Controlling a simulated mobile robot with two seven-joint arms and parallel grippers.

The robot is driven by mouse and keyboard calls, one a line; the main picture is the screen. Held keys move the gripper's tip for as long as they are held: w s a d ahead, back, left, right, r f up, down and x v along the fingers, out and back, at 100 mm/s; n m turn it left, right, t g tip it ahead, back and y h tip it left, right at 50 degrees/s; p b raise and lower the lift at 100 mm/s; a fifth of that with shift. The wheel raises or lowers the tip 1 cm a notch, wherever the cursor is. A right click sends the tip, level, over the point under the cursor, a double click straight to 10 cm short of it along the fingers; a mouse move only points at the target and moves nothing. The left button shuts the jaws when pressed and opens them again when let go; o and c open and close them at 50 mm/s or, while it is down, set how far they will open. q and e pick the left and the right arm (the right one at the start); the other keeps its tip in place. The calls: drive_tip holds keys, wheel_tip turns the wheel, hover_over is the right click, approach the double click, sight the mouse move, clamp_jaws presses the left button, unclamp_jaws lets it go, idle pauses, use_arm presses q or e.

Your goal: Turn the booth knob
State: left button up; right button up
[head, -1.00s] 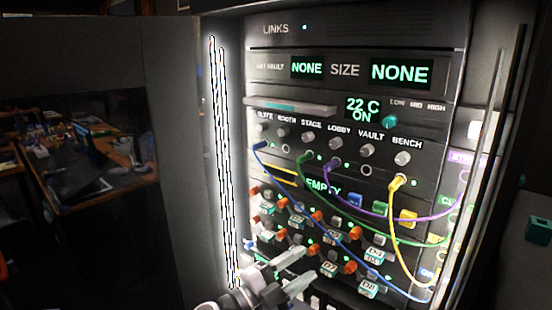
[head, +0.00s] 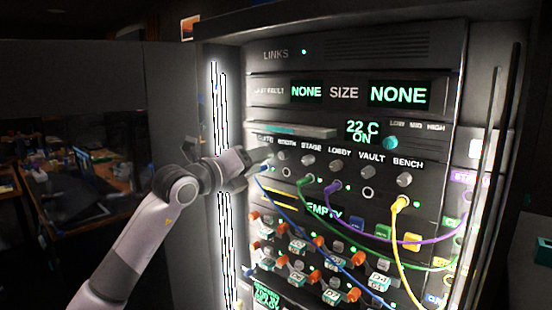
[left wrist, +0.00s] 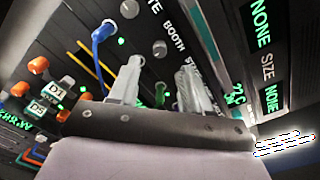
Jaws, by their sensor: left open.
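The booth knob (head: 283,156) is a small grey round knob under the BOOTH label, second from the left in the knob row. It also shows in the left wrist view (left wrist: 159,48), just beyond my fingers. My left gripper (head: 262,158) is in front of the left end of the row, its fingertips close to the booth knob, and hides the leftmost knob in the head view. In the left wrist view my left gripper (left wrist: 160,85) is open, fingers apart, with nothing seen held. I cannot tell whether a finger touches the panel. My right gripper is not in view.
A blue cable (head: 293,218) hangs just below the gripper. Green, purple and yellow (head: 397,225) cables loop across the panel to the right. The stage knob (head: 308,160) sits close beside the booth knob. A bright vertical strip (head: 221,225) runs along the panel's left edge.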

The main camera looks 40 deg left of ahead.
sight(280, 156)
use_arm(q)
drive_tip(key=w+p, duration=0.2)
drive_tip(key=w, duration=0.3)
drive_tip(key=shift+w+d, duration=0.1)
drive_tip(key=shift+w, duration=0.85)
drive_tip(key=shift+f, duration=0.1)
clamp_jaws()
